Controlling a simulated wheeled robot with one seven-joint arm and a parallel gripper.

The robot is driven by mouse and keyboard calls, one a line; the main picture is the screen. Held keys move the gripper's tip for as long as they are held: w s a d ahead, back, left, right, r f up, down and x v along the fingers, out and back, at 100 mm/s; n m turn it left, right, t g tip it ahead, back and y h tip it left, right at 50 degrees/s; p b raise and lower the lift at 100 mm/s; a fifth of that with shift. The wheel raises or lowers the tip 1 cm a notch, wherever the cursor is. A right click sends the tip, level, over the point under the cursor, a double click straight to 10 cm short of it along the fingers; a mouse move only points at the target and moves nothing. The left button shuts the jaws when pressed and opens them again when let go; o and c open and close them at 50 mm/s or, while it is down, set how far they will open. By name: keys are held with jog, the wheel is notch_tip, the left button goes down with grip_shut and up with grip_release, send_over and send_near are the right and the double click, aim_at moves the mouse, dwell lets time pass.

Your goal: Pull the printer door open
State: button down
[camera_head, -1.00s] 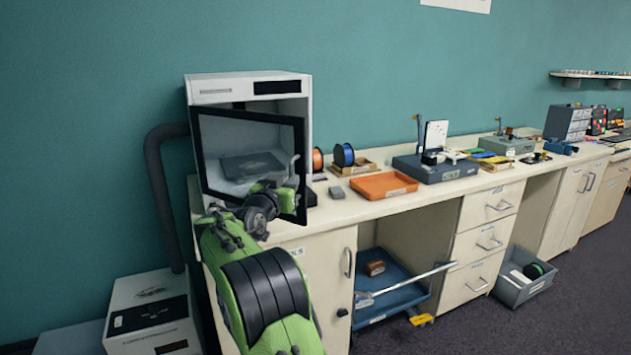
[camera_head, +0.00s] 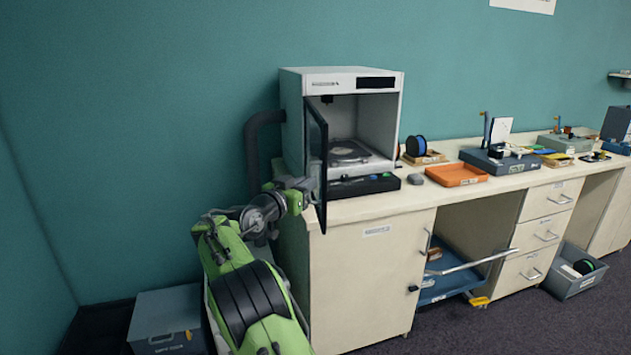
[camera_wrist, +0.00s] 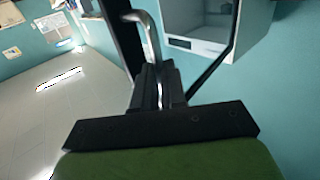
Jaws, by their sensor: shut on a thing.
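The white printer (camera_head: 341,82) stands at the left end of the counter, with its chamber and round build plate (camera_head: 349,152) in plain view. Its dark-framed door (camera_head: 318,165) hangs on the left side, swung far out and seen nearly edge-on in the head view. My gripper (camera_head: 308,190) is at the door's outer side, and the arm partly hides this spot. In the wrist view, the fingers of my gripper (camera_wrist: 159,88) are shut on the door's metal handle (camera_wrist: 150,35). The printer body (camera_wrist: 200,22) shows beyond the door frame.
A blue cart (camera_head: 440,287) stands below. A grey box (camera_head: 168,318) is on the floor at left.

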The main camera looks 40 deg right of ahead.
jog(key=shift+w+a+r, duration=0.3)
jog(key=shift+w+a, duration=0.35)
jog(key=shift+a, duration=0.05)
jog(key=c, duration=1.6)
grip_release()
jog(key=o, duration=0.4)
jog(key=shift+w+d+f, duration=0.35)
jog(key=v, duration=1.6)
jog(key=shift+s, duration=0.25)
jog(key=shift+d, duration=0.1)
